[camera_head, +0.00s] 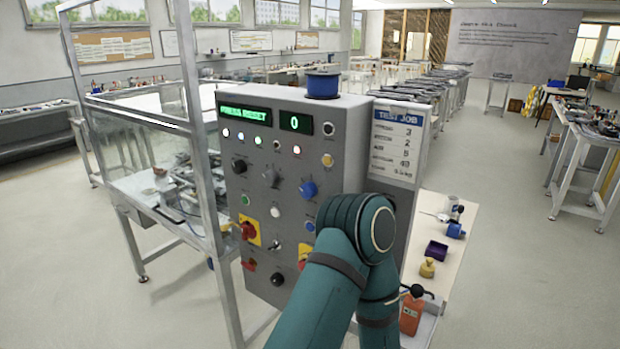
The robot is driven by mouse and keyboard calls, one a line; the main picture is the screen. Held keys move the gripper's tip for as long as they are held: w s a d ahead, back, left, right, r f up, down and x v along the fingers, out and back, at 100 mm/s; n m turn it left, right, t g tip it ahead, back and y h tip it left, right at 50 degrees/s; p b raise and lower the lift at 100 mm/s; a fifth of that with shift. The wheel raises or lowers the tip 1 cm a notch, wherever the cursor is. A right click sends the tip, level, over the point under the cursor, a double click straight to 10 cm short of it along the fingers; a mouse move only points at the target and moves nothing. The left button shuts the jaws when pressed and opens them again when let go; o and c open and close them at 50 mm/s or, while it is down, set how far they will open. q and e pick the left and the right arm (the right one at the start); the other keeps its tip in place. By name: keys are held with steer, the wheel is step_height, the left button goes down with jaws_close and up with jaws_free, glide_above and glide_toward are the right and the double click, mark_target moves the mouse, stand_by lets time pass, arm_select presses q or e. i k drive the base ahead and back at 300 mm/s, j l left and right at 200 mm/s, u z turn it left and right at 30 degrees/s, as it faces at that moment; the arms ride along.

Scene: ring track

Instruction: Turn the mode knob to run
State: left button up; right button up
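The grey control panel (284,137) stands upright in front of me. Its face carries a black knob (238,166), a silver knob (271,178) and a blue knob (308,190). Their labels are too small to read, so I cannot tell which is the mode knob or where it points. The green display (244,115) seems to read "PRESS RESET", and the small one (296,123) shows 0. A teal arm of mine rises from the bottom and covers the panel's lower right part. Neither gripper shows.
Red switches on yellow plates, including one at the left (249,230), sit low on the panel. A clear-walled enclosure (150,130) stands to the left. A side table (452,262) with small items is at the right. A blue spool (322,86) sits on top.

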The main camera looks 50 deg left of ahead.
mark_target(239, 167)
steer(key=u, duration=1.7)
